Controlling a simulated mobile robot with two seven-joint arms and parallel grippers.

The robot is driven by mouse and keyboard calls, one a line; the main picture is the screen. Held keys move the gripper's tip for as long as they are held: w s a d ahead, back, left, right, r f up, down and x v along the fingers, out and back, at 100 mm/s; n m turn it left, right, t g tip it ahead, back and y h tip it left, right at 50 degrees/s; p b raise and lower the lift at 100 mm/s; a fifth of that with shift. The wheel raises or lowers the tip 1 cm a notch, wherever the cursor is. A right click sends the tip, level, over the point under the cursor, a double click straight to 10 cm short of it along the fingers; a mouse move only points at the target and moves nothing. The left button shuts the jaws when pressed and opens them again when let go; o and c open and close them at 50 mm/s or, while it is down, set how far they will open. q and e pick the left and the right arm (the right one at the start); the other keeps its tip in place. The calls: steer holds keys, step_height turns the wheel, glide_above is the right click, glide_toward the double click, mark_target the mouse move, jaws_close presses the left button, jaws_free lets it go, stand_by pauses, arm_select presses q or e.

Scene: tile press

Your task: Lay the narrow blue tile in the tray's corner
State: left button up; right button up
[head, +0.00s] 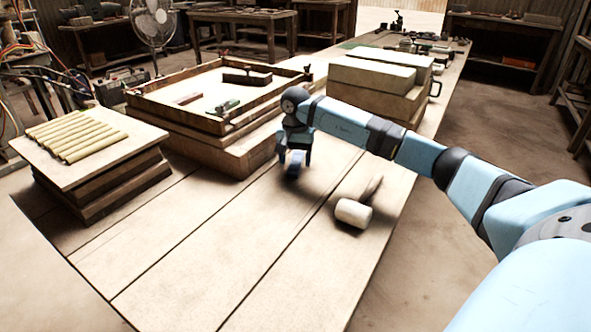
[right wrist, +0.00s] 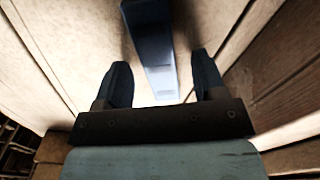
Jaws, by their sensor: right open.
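The narrow blue tile (right wrist: 150,45) shows in the right wrist view as a long bar. Its near end reaches between the fingers of my right gripper (right wrist: 160,65), with gaps on both sides. In the head view the blue tile (head: 293,172) is just under my right gripper (head: 295,158), over the mid-table, partly hidden by it. My right gripper points down, is open and does not grip the tile. The wooden tray (head: 168,115) stands to the left on stacked boards. Its near right corner is visible. My left gripper is out of view.
In the tray lie a dark block (head: 247,78), a small reddish piece (head: 188,99) and a green-handled tool (head: 224,108). A white-headed mallet (head: 353,213) lies right of the gripper. Large pale blocks (head: 370,78) stand behind. Yellowish strips (head: 75,136) lie on a board at left. The front table is clear.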

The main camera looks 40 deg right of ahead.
steer(key=shift+f, duration=0.3)
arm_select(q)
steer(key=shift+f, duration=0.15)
arm_select(e)
steer(key=c, duration=1.1)
steer(key=shift+r, duration=0.1)
steer(key=shift+c, duration=0.2)
step_height(320, 180, up, 13)
steer(key=p, duration=0.4)
step_height(320, 180, up, 7)
steer(key=p, duration=0.2)
glide_above(296, 161)
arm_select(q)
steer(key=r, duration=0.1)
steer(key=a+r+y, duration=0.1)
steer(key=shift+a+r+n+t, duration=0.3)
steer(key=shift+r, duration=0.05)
arm_select(e)
steer(key=shift+s+a, duration=0.1)
steer(key=shift+a, duration=0.05)
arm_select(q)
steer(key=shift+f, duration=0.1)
